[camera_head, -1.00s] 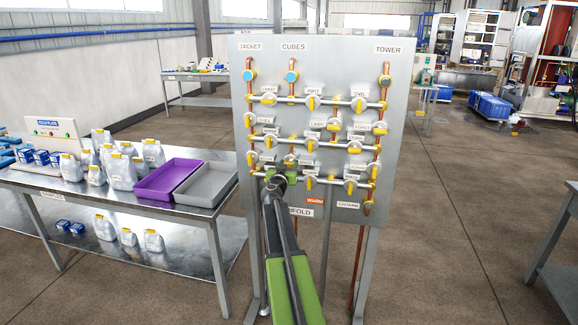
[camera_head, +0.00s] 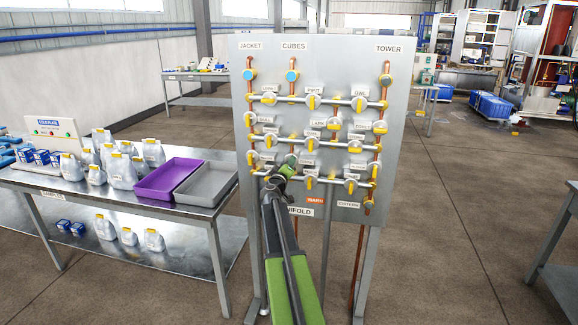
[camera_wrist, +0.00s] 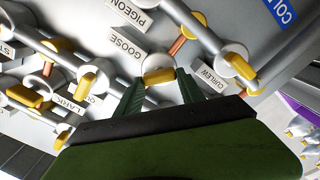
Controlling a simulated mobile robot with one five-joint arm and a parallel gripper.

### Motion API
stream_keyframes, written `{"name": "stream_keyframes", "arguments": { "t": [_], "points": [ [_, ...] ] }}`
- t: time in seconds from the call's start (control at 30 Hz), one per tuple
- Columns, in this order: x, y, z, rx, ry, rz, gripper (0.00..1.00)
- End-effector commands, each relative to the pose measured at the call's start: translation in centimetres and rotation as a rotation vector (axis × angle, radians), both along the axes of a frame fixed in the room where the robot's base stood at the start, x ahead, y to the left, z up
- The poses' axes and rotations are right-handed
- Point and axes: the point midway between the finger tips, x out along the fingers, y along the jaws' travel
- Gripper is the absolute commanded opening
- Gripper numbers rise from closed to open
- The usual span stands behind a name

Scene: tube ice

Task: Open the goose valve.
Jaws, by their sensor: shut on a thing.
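The goose valve (camera_wrist: 158,74) is a pale round body with a yellow handle, beside its GOOSE label (camera_wrist: 124,44) in the wrist view. My gripper (camera_wrist: 161,82) has its two dark green fingers on either side of the yellow handle and is shut on it. In the wrist view the handle runs roughly from finger to finger, slightly tilted. In the head view my gripper (camera_head: 289,165) is at the lower left of the valve panel (camera_head: 345,215) and hides the goose valve there.
Several more yellow-handled valves and copper pipes (camera_head: 375,130) cover the panel.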

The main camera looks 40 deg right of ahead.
Motion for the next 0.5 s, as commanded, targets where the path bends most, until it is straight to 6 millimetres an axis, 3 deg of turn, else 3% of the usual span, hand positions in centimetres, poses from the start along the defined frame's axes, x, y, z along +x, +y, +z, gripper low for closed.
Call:
{"name": "stream_keyframes", "arguments": {
  "t": [0.5],
  "points": [
    [0.42, 0.52, -0.35, -0.245, 0.391, 0.01, 0.05]
  ]
}}
